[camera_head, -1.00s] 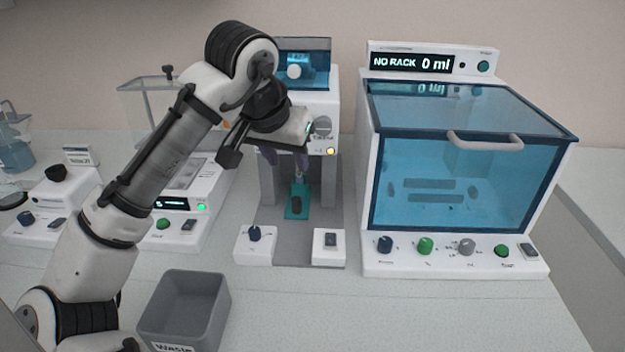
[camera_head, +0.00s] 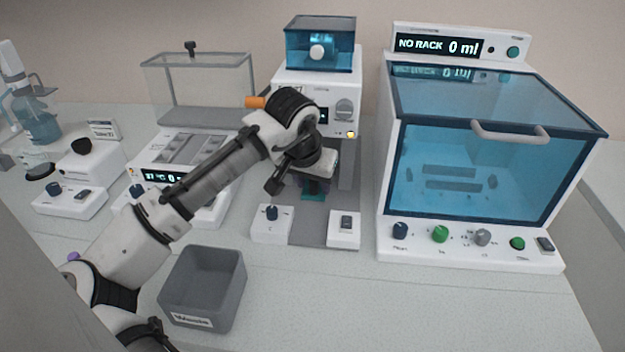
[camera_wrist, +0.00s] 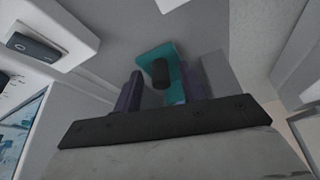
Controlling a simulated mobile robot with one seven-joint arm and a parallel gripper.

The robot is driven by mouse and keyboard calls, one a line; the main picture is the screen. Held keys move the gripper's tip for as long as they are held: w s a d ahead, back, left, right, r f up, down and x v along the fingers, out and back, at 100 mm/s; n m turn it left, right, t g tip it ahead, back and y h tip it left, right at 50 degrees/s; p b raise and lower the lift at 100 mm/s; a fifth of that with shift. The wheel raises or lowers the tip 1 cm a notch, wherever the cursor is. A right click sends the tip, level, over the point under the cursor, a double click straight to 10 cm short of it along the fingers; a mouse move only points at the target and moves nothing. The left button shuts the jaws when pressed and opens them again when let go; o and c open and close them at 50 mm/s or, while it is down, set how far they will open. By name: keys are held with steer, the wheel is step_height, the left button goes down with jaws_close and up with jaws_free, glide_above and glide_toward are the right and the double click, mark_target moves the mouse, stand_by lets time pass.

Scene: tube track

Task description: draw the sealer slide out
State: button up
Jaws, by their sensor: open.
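The sealer (camera_head: 345,95) is the white unit in the middle, with a blue clear box on top and an open bay between two grey posts. Its teal slide (camera_head: 312,192) shows low in the bay, mostly hidden behind my wrist. In the wrist view, the slide (camera_wrist: 172,52) carries a dark knob (camera_wrist: 160,73). My gripper (camera_wrist: 163,84) is open, one purple finger on each side of the knob. I cannot tell whether either finger touches it. In the head view my arm hides the fingers.
A grey waste bin (camera_head: 240,285) stands in front at the left. A closed blue-windowed cabinet (camera_head: 480,165) stands close at the right. Two small white devices and a clear box (camera_head: 200,85) are at the left.

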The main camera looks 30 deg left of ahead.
steer(key=shift+w+f, duration=0.1)
steer(key=shift+f, duration=0.05)
jaws_close()
